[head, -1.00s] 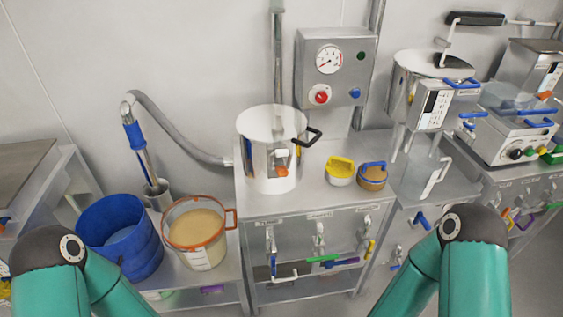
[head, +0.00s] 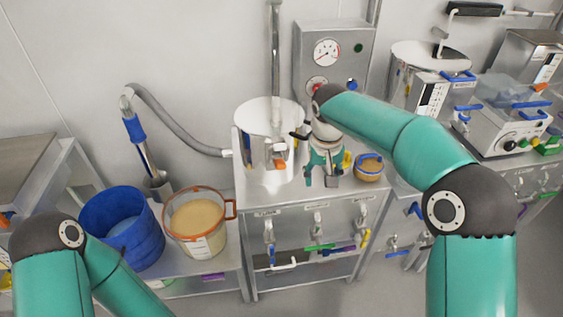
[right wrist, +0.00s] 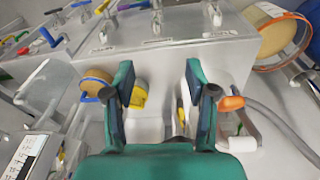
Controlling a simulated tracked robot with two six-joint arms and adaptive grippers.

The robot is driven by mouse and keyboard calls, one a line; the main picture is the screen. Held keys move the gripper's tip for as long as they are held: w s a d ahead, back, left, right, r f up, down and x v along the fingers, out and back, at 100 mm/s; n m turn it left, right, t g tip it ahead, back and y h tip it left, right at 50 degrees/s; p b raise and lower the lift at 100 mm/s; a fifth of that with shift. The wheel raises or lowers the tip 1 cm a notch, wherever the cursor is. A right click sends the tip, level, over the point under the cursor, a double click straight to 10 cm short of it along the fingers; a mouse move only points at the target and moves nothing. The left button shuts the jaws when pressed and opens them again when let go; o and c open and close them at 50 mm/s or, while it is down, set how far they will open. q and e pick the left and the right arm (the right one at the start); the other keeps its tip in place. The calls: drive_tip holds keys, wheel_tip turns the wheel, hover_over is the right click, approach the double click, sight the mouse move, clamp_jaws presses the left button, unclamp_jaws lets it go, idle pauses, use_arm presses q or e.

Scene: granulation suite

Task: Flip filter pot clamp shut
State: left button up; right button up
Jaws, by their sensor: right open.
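The filter pot (head: 262,122) is a pale metal pot standing on the steel counter, left of my right gripper. An orange-tipped part (head: 279,165), apparently the clamp's lever, is low on its front; whether it is shut cannot be told. It also shows in the right wrist view (right wrist: 231,103), just right of the right-hand finger. My right gripper (head: 322,178) points down, open and empty, to the right of the pot and apart from the orange tip. In the right wrist view, its fingers (right wrist: 160,95) are wide apart. My left gripper is out of view.
A gauge panel (head: 334,45) stands behind. A blue bucket (head: 122,225) and an orange-rimmed container (head: 196,220) stand at left.

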sight(281, 163)
drive_tip(key=a+r+n+t+y+p, duration=0.1)
drive_tip(key=a+r+t, duration=0.1)
drive_tip(key=a+r, duration=0.4)
drive_tip(key=a+r+t, duration=0.1)
drive_tip(key=a+r, duration=0.2)
drive_tip(key=r, duration=0.5)
drive_tip(key=p+x, duration=0.1)
drive_tip(key=x, duration=1.5)
drive_tip(key=shift+w+f+p, duration=0.3)
drive_tip(key=shift+w+p, duration=0.05)
drive_tip(key=shift+w, duration=0.05)
clamp_jaws()
